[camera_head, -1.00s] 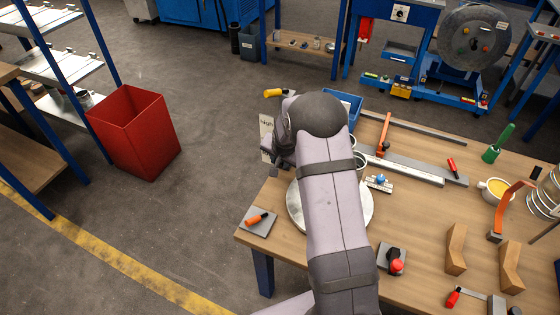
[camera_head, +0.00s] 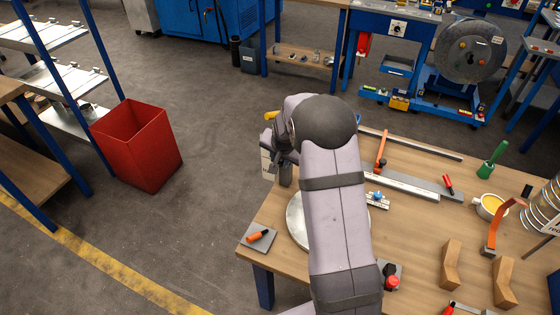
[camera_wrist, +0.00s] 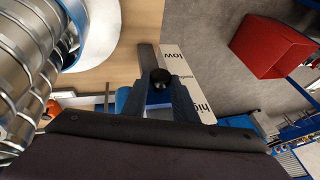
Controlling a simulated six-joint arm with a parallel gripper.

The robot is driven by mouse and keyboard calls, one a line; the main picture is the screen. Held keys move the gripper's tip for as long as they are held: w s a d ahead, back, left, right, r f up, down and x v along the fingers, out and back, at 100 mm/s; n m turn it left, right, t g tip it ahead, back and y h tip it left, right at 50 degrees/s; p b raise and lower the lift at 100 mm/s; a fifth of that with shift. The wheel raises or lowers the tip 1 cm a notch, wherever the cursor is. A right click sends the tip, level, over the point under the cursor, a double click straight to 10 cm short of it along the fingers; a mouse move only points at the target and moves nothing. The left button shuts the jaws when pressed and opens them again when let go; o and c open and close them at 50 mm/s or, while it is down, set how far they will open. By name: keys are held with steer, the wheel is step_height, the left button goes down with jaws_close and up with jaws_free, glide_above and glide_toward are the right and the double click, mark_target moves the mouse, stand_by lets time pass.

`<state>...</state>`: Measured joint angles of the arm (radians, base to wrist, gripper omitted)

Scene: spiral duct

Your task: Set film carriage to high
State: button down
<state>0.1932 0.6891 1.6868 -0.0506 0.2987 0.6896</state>
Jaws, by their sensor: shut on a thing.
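The film carriage shows in the wrist view as a black knob (camera_wrist: 160,78) in front of a grey upright (camera_wrist: 149,57). A white label plate (camera_wrist: 182,72) beside it reads "low" at the top of that picture and a partly hidden "high" lower down. The knob stands between the two words. My gripper (camera_wrist: 160,86) is shut on the knob, one finger on each side. In the head view my gripper (camera_head: 284,170) is at the table's far left corner, in front of the label plate (camera_head: 266,162); a yellow handle (camera_head: 270,115) stands above it.
A round plate (camera_head: 296,222) lies partly under my arm. An orange-handled tool (camera_head: 258,235) sits at the left table edge. A silver ribbed cylinder (camera_wrist: 28,60) fills the left of the wrist view. A red bin (camera_head: 137,145) stands on open floor to the left.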

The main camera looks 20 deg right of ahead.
steer(key=c, duration=1.4)
jaws_free()
steer(key=shift+c, duration=0.2)
steer(key=shift+r, duration=0.15)
steer(key=b+v, duration=0.2)
steer(key=v, duration=0.5)
